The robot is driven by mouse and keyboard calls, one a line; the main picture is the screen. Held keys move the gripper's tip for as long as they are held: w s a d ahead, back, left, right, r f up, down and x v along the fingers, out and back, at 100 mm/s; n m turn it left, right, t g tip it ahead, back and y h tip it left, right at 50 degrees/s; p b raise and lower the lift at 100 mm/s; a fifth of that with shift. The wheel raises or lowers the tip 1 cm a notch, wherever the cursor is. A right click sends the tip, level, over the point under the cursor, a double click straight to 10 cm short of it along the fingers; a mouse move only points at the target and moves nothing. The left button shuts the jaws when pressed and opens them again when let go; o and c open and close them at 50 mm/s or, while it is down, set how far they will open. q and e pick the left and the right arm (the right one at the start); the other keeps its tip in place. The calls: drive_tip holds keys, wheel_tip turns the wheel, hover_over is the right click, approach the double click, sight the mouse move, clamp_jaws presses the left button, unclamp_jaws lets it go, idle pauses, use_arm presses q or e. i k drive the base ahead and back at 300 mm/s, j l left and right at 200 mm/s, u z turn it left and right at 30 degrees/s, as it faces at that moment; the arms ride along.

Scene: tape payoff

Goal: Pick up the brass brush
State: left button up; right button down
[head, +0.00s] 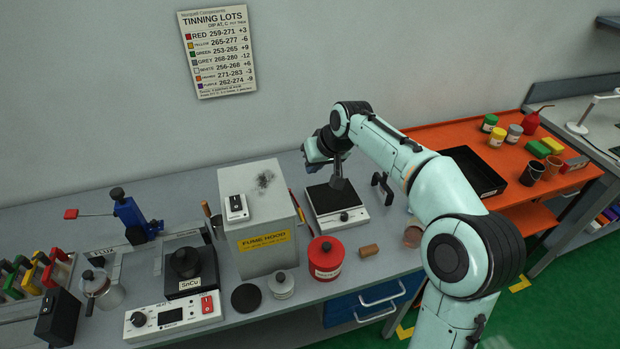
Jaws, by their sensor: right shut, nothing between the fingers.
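I cannot make out the brass brush for certain. A wooden handle (207,209) stands at the left side of the fume hood (262,235), its lower part partly hidden. Slim red and yellow handles (298,207) show at the hood's right side. A small tan-brown block (368,250) lies near the bench's front edge, right of a red tin. My right gripper (338,185) is shut and empty, pointing down over the black-topped white device (325,210). My left gripper is not in view.
The red tin (325,259), a grey lidded jar (281,285) and a black disc (246,298) stand in front of the hood. The solder pot (187,265) and its controller (172,317) are at left. A black tray (474,172) lies on the orange bench.

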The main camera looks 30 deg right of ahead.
sight(369, 250)
drive_tip(key=k+l, duration=0.15)
drive_tip(key=k, duration=0.35)
drive_tip(key=k+l, duration=0.1)
drive_tip(key=k, duration=0.4)
